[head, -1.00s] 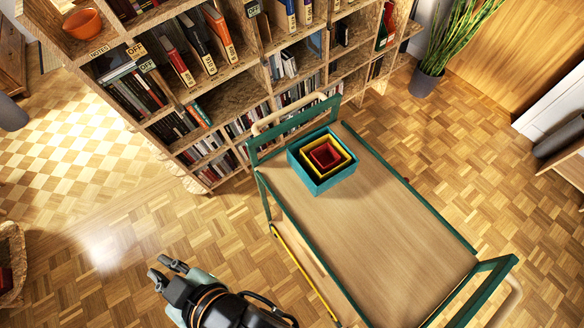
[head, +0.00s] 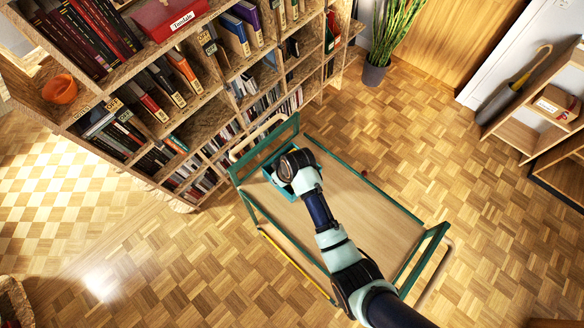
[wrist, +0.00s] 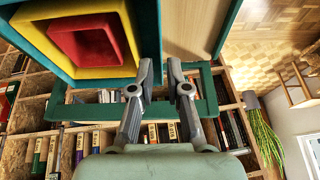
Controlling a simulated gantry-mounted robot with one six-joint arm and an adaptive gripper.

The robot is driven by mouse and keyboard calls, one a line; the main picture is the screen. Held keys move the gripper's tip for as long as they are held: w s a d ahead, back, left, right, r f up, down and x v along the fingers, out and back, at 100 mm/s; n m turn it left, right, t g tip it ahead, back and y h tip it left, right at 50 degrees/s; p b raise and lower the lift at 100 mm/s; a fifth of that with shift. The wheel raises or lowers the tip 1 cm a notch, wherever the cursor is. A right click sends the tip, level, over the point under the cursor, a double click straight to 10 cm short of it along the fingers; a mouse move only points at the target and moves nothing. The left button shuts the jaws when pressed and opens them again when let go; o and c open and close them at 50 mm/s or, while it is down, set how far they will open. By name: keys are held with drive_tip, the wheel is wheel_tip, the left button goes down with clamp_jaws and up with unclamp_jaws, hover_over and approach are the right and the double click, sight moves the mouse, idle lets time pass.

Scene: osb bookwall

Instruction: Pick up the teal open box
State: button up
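The teal open box (wrist: 147,20) is at the upper left of the wrist view, with a yellow box (wrist: 108,72) nested in it and a red box (wrist: 85,45) inside that. In the head view the teal box (head: 274,178) sits on the wooden trolley top (head: 370,212), mostly hidden under my arm. My gripper (wrist: 159,66) is open, its two fingers apart at the teal box's near wall. The wall's edge appears in the gap between the fingertips. I cannot tell whether either finger touches it.
The trolley's green end rail (head: 268,148) stands close by the box, in front of the bookshelf (head: 203,100). A potted plant (head: 376,72) stands on the floor behind.

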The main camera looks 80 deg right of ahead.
sight(273, 185)
drive_tip(key=shift+b+x, duration=0.45)
drive_tip(key=shift+x, duration=1.05)
drive_tip(key=b+x, duration=0.1)
drive_tip(key=x, duration=0.4)
drive_tip(key=shift+s+a+f+b, duration=0.15)
drive_tip(key=shift+b, duration=0.2)
clamp_jaws()
